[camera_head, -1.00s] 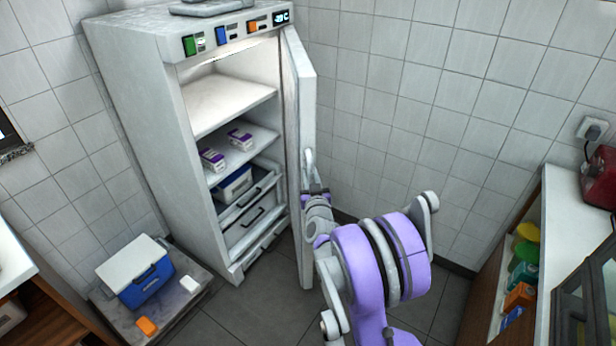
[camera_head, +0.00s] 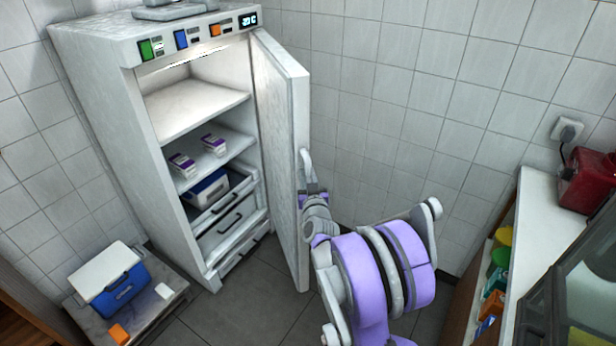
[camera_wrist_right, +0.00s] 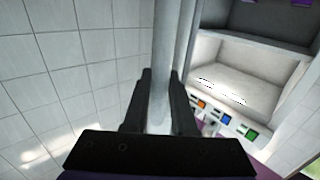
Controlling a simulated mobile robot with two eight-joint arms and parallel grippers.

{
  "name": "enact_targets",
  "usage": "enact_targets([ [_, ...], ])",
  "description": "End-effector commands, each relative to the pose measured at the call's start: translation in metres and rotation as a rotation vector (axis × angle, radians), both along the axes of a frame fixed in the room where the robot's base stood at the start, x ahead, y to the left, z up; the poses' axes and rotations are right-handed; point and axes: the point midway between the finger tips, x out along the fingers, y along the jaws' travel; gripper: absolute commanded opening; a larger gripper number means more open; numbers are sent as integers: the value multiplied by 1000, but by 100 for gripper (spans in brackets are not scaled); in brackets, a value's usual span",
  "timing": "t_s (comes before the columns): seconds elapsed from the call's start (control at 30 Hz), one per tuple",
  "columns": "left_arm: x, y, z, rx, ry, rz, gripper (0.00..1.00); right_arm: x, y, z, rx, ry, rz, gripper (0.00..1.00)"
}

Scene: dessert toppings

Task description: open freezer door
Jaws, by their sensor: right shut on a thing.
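The white freezer (camera_head: 92,78) stands in the back left corner of the head view with its door (camera_head: 277,150) swung part way open on the right side. Shelves, purple-and-white boxes (camera_head: 182,164), a blue-and-white box (camera_head: 207,188) and drawers show inside. My right gripper (camera_head: 310,191) is shut on the upright door handle (camera_head: 304,163). In the right wrist view, the dark fingers of the right gripper (camera_wrist_right: 160,110) lie on both sides of the pale handle bar (camera_wrist_right: 162,60). My left gripper is out of view.
A blue cooler with a white lid (camera_head: 121,284) sits on a low grey platform at lower left, beside an orange item (camera_head: 119,333). A counter (camera_head: 520,232) with a red appliance (camera_head: 588,180) is at right. Tiled floor is free before the freezer.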

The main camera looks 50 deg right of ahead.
Motion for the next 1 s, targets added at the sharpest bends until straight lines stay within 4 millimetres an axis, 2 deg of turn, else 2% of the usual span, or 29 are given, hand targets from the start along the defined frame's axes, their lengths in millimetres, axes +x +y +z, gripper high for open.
enact_targets([
  [0.4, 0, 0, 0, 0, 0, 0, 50, 0, 0, 0, 0, 0, 0, 0],
  [0.43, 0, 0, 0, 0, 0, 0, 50, 0, 0, 0, 0, 0, 0, 26],
  [0.5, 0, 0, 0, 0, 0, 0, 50, 0, 0, 0, 0, 0, 0, 37],
  [0.83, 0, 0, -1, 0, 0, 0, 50, -2, 2, 0, 0, 0, 0, 37],
  [1.0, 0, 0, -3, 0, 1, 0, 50, -19, 15, 0, -1, 1, 0, 37],
])
